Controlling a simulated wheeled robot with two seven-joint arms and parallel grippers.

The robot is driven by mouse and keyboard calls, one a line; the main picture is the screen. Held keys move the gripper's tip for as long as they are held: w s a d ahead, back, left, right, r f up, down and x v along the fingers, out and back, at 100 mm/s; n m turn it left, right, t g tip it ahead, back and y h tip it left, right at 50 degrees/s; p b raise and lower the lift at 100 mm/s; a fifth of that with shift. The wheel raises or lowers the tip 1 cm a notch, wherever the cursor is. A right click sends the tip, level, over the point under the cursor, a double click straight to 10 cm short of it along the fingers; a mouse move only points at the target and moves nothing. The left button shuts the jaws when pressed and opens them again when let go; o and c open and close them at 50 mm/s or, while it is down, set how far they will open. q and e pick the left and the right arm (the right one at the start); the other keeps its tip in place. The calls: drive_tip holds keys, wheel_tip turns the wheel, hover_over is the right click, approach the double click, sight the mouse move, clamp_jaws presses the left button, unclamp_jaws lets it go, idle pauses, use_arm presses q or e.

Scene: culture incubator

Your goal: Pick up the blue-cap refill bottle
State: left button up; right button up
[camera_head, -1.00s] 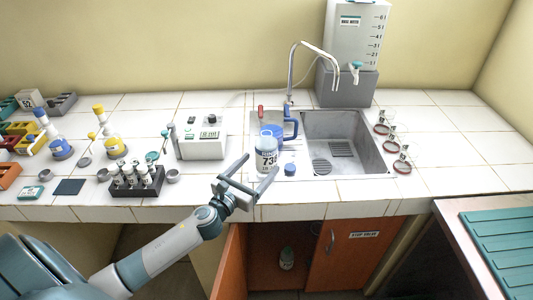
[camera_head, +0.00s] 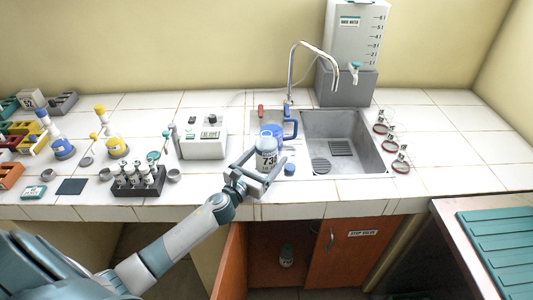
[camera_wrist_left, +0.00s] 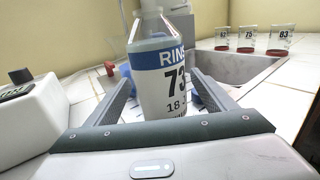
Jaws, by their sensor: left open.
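A clear bottle (camera_head: 266,157) with a blue band and a label reading 73 stands upright on the white tiled counter, left of the sink. My left gripper (camera_head: 268,162) is open, with a finger on either side of the bottle's body. In the left wrist view the bottle (camera_wrist_left: 158,75) stands between the two fingers, with visible space at its sides; contact is not clear. Its very top is cut off there. A small blue cap-like piece (camera_head: 290,169) lies on the counter to its right. My right gripper is not in view.
A blue jug (camera_head: 290,127) stands close behind the bottle. The sink (camera_head: 365,150) and faucet (camera_head: 291,70) are to the right and behind. A grey-white device (camera_head: 203,147) and a tube rack (camera_head: 138,187) stand left. Another bottle (camera_head: 287,257) stands in the open cabinet below.

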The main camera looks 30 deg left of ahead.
sight(266, 146)
use_arm(q)
drive_tip(key=shift+c, duration=0.7)
drive_tip(key=c, duration=1.4)
drive_tip(key=shift+r, duration=0.2)
drive_tip(key=shift+r, duration=0.5)
wheel_tip(266, 146, up, 3)
drive_tip(key=shift+r, duration=0.1)
drive_tip(key=d+r, duration=0.6)
drive_tip(key=d, duration=0.5)
drive_tip(key=shift+s+d+r, duration=0.3)
drive_tip(key=shift+s, duration=0.15)
